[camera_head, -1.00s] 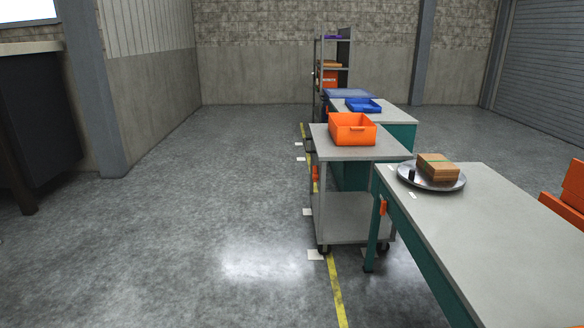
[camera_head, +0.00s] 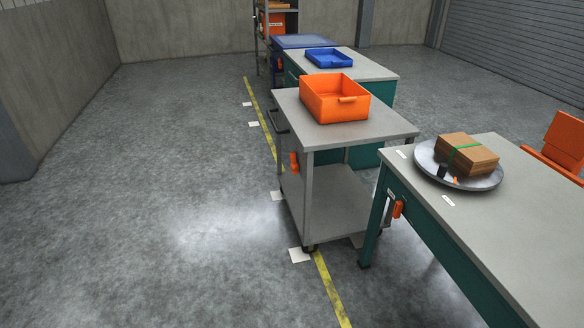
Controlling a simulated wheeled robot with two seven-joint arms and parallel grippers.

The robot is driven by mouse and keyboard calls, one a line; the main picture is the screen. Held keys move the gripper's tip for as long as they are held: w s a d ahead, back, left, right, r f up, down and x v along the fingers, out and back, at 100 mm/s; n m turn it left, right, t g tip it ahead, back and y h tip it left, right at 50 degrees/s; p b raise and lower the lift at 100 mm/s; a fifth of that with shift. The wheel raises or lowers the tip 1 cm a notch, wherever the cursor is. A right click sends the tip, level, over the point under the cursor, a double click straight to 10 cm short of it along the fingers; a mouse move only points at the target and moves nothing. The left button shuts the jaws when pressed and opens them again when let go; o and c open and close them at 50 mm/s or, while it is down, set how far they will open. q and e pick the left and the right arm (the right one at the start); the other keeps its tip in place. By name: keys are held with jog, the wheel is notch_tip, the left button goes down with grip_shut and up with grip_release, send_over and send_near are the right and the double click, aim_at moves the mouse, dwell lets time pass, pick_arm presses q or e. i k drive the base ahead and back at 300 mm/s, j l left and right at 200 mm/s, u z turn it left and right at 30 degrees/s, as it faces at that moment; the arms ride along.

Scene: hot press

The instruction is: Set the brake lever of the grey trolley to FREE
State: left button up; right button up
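The grey trolley (camera_head: 391,134) stands right of centre, with a flat top, a lower shelf and wheels at the floor. An orange lever (camera_head: 294,162) shows on its left side near the front post, below the top; it looks roughly upright, and I cannot read any FREE marking. A dark handle (camera_head: 279,119) sits at the trolley's left edge. An orange bin (camera_head: 335,99) stands on the trolley top. Neither of my grippers is in the head view.
A blue tray (camera_head: 329,58) sits on a bench behind. An orange chair (camera_head: 563,141) stands right. The left floor is clear.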

aim_at(294, 166)
jog(key=i+j+u, duration=0.1)
jog(key=i+j, duration=0.2)
jog(key=i, duration=0.65)
jog(key=i+j+u, duration=0.15)
jog(key=i, duration=0.8)
jog(key=i+j+u, duration=0.1)
jog(key=i, duration=0.9)
